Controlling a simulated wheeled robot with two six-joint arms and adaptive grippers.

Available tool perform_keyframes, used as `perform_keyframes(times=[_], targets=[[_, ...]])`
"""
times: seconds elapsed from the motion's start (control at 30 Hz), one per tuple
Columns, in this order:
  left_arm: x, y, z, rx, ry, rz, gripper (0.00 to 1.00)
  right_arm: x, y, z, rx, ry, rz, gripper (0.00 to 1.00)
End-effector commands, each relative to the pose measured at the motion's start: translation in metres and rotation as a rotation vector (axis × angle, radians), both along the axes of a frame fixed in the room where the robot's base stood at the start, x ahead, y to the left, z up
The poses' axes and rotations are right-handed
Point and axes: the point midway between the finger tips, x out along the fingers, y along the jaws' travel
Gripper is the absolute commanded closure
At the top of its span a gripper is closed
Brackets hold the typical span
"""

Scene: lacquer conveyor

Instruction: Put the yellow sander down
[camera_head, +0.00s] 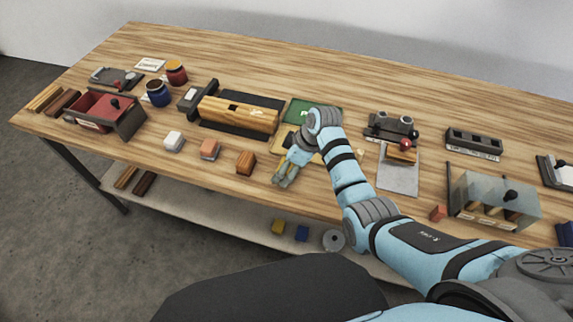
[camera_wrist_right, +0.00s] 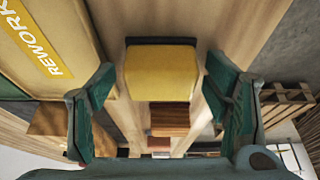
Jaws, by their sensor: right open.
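The yellow sander (camera_wrist_right: 160,75) is a small yellow block with a dark edge. In the right wrist view it sits on the wooden bench between the fingers of my right gripper (camera_wrist_right: 158,92). The fingers are spread, with a visible gap on either side of the sander. In the head view my right gripper (camera_head: 285,178) is low over the bench's front part, and it mostly hides the sander. My left gripper is not in view.
A yellow REWORK mat (camera_wrist_right: 55,55) lies beside the sander, with a green mat (camera_head: 299,106) behind it. White (camera_head: 173,141), orange (camera_head: 209,149) and brown (camera_head: 246,162) blocks stand in a row to the left. The bench's front edge is close.

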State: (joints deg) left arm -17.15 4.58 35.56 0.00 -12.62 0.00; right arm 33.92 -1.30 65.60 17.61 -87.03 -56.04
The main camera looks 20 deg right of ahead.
Motion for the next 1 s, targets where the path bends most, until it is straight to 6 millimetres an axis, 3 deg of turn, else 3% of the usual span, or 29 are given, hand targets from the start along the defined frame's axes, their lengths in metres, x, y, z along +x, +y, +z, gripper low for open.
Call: perform_keyframes(times=[0.23, 0.6, 0.73, 1.0], targets=[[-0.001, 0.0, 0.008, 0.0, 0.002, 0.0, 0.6, -0.002, -0.005, 0.02, 0.0, -0.003, -0.002, 0.29], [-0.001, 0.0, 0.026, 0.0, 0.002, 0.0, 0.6, -0.021, -0.035, 0.104, -0.001, -0.003, -0.001, 0.29], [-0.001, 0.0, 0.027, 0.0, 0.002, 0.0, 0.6, -0.024, -0.039, 0.115, 0.0, -0.001, 0.0, 0.29], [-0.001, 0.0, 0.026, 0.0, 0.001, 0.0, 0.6, -0.024, -0.039, 0.115, 0.0, 0.0, 0.0, 0.29]])
